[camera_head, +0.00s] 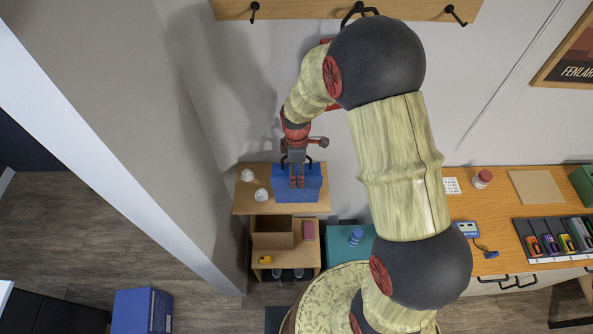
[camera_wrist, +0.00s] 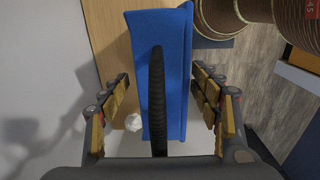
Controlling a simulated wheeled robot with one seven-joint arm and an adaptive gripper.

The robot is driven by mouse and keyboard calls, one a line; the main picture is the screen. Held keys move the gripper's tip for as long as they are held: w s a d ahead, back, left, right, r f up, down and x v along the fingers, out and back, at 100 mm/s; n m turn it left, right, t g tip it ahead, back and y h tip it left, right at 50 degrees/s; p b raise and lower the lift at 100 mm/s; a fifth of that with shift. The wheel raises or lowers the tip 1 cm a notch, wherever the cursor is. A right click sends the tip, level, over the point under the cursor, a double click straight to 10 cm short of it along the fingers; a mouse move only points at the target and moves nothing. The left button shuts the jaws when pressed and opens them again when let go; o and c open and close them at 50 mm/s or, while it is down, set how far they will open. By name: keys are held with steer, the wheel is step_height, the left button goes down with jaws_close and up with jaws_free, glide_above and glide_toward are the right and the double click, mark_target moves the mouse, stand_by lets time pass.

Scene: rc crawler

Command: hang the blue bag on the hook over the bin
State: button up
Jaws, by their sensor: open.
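The blue bag (camera_head: 311,184) stands on a wooden bench top (camera_head: 244,206) against the wall. In the wrist view the bag (camera_wrist: 178,70) lies between my open fingers, with its dark handle (camera_wrist: 157,95) running up the middle. My gripper (camera_head: 296,182) is over the bag, pointing down; its fingers (camera_wrist: 160,112) stand apart on both sides and I see no grip on the handle. Dark hooks sit on a wooden rail at the top: a left one (camera_head: 254,10), a middle one (camera_head: 358,10) partly behind my arm, and a right one (camera_head: 456,15). I cannot tell which container is the bin.
White crumpled balls (camera_head: 261,195) lie left of the bag. Below is an open shelf with a cardboard box (camera_head: 272,236). A teal container (camera_head: 340,250) stands beside it. A desk (camera_head: 480,213) with small items is at right. Red parts show behind my arm near the middle hook.

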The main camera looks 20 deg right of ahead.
steer(key=shift+r, duration=0.15)
steer(key=r, duration=0.4)
steer(key=a+r+b, duration=0.1)
steer(key=r, duration=0.2)
steer(key=shift+s, duration=0.2)
step_height(320, 180, up, 9)
steer(key=s+m+t, duration=0.1)
steer(key=s+m, duration=0.2)
steer(key=s+r+m+t, duration=0.2)
steer(key=s+r+m, duration=0.3)
steer(key=s+r, duration=0.2)
steer(key=s+d+r+m+t+b, duration=0.1)
steer(key=s+r+m+t, duration=0.1)
steer(key=s+r+m, duration=0.4)
steer(key=s+r, duration=0.1)
steer(key=s, duration=0.4)
steer(key=shift+s+t, duration=0.3)
steer(key=shift+s, duration=0.1)
steer(key=shift+o, duration=0.5)
step_height(320, 180, down, 22)
steer(key=b, duration=2.2)
steer(key=shift+w+r, duration=0.1)
steer(key=shift+r, duration=0.1)
steer(key=shift+m, duration=0.3)
